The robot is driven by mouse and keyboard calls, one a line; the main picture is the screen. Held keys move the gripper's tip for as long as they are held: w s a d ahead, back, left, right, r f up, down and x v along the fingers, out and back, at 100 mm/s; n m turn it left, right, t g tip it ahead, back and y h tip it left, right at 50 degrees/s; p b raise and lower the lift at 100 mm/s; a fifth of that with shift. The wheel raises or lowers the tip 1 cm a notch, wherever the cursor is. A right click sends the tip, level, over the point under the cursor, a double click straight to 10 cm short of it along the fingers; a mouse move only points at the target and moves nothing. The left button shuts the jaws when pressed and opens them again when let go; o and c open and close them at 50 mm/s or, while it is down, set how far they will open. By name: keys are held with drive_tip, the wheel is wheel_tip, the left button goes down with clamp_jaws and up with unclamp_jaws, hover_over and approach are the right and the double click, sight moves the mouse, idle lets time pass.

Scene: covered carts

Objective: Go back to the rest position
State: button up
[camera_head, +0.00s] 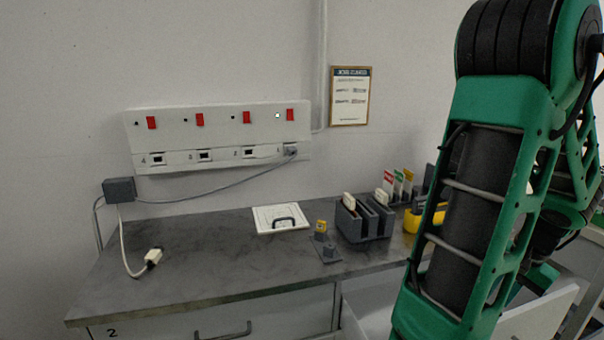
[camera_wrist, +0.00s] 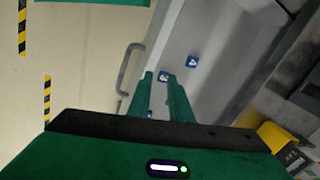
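My green arm fills the right side of the head view, bent downward. My gripper (camera_wrist: 160,77) shows in the wrist view as two green fingers with a gap between them. It points down over a grey open drawer (camera_wrist: 215,35). A blue cube (camera_wrist: 163,76) with a white mark shows in the gap near the fingertips, and seems to lie in the drawer below. A second blue cube (camera_wrist: 192,61) lies farther right. A bit of blue also shows between the fingers, mostly hidden. In the head view the fingers are hidden or cannot be made out.
A grey worktop (camera_head: 190,265) holds a white lid with a handle (camera_head: 281,218), a dark slotted rack (camera_head: 363,222) and a yellow object (camera_head: 412,220). A socket panel (camera_head: 220,135) with red switches hangs on the wall. A white plug (camera_head: 153,257) lies on the worktop. The drawer front handle (camera_wrist: 127,68) is near my fingers.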

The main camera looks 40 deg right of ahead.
drive_tip(key=w+a+r+n, duration=0.2)
drive_tip(key=w+a+n, duration=0.1)
drive_tip(key=w+a, duration=0.3)
drive_tip(key=w+a+r+n, duration=0.3)
drive_tip(key=w+a, duration=0.3)
drive_tip(key=w+a+r+n+g, duration=0.1)
drive_tip(key=a+n, duration=0.5)
drive_tip(key=a, duration=1)
drive_tip(key=shift+r+n+g, duration=0.3)
drive_tip(key=shift+r+g, duration=0.3)
drive_tip(key=shift+r, duration=0.3)
